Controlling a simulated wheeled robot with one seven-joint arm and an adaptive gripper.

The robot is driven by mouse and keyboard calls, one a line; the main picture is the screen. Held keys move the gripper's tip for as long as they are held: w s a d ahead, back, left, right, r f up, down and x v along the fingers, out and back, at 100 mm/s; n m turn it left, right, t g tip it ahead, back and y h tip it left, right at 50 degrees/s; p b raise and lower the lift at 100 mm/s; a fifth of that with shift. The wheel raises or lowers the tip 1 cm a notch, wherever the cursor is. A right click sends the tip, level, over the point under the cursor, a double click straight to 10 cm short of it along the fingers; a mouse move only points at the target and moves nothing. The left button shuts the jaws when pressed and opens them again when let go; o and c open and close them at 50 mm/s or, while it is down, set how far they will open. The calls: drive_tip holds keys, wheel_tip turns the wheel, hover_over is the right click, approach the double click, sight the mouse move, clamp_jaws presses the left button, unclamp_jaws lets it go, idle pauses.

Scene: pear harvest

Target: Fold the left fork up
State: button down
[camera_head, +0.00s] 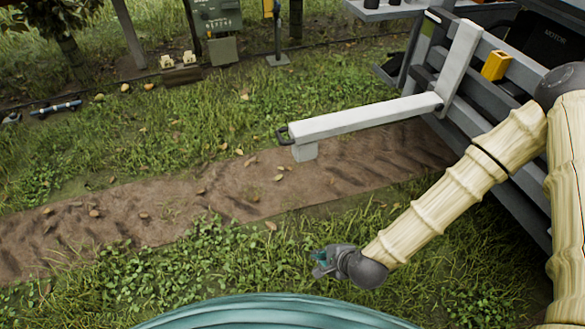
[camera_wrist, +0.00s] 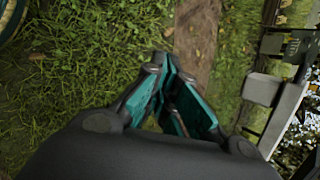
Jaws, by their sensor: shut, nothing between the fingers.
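The fork (camera_head: 365,117) is a long pale bar in the head view. It lies roughly level above the dirt strip, with a dark loop handle (camera_head: 282,135) at its free end and a small block under that end. Its other end meets a pale upright (camera_head: 460,62) on the grey slatted frame. Part of the fork and its block show at the right of the wrist view (camera_wrist: 287,116). My gripper (camera_head: 320,262) is below and in front of the free end, apart from it, over the grass. Its teal fingers (camera_wrist: 170,78) are shut and empty.
The grey machine frame (camera_head: 428,80) with a yellow box (camera_head: 496,65) stands at the right, behind my arm. A green box (camera_head: 217,18) and a thin dark post (camera_head: 277,35) stand at the back. Grass and dirt left of the fork are open.

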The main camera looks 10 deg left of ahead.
drive_tip(key=w+a+r+m+t+y+b, duration=0.1)
drive_tip(key=w+a+m+t+b, duration=0.1)
drive_tip(key=w+a+m+b, duration=0.3)
drive_tip(key=w+a+r+m+t+y+b, duration=0.1)
drive_tip(key=w+a+m+b, duration=0.4)
drive_tip(key=w+b, duration=0.7)
drive_tip(key=w+a+r+m+t+b, duration=0.3)
drive_tip(key=w+b, duration=0.5)
drive_tip(key=w, duration=0.5)
drive_tip(key=shift+w+a+m+t+y, duration=0.2)
drive_tip(key=shift+a+m+t+y, duration=0.3)
drive_tip(key=shift+a+m, duration=1.05)
drive_tip(key=shift+a+n, duration=0.25)
drive_tip(key=shift+r, duration=0.15)
